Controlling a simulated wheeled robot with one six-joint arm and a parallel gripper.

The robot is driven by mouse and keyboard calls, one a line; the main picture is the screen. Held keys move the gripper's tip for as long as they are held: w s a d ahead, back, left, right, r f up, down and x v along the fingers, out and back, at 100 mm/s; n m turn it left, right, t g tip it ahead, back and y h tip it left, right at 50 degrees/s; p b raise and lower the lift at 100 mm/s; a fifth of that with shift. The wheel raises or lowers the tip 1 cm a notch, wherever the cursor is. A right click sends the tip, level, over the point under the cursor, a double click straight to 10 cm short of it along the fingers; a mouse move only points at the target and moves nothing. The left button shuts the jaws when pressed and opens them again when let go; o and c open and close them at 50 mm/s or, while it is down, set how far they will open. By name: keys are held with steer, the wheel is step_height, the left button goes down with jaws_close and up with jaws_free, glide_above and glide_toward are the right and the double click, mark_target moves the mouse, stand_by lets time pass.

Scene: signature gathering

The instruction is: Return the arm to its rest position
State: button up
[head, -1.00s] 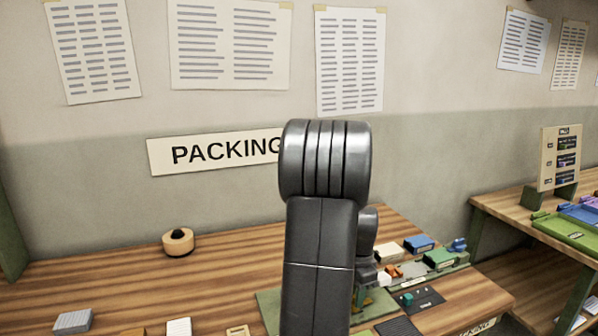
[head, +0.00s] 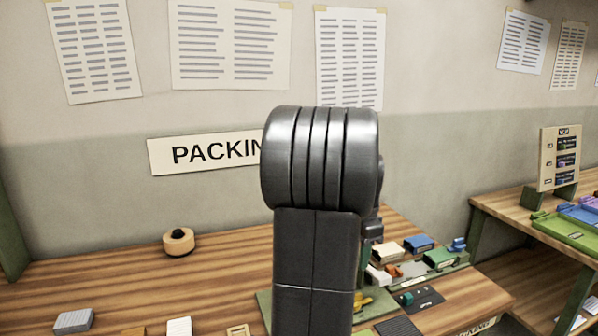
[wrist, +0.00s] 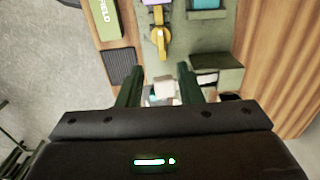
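My arm (head: 318,215) stands in the middle of the head view and hides part of the bench behind it. My gripper shows in the wrist view (wrist: 160,74), its two dark green fingers apart. Small pale blocks (wrist: 164,90) show between and behind the fingers; I see no finger closed on them. In the head view the gripper is hidden by the arm.
The wooden bench (head: 90,270) holds a tape roll (head: 178,241), several small blocks along its front, and coloured parts at right (head: 418,243). A second bench (head: 500,210) with a green tray (head: 565,232) stands at right. A PACKING sign (head: 205,152) hangs on the wall.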

step_height(320, 180, down, 12)
steer(key=shift+f, duration=0.2)
steer(key=shift+w+n, duration=0.15)
steer(key=shift+n, duration=0.15)
steer(key=n, duration=1)
steer(key=shift+n, duration=0.4)
steer(key=shift+r, duration=0.1)
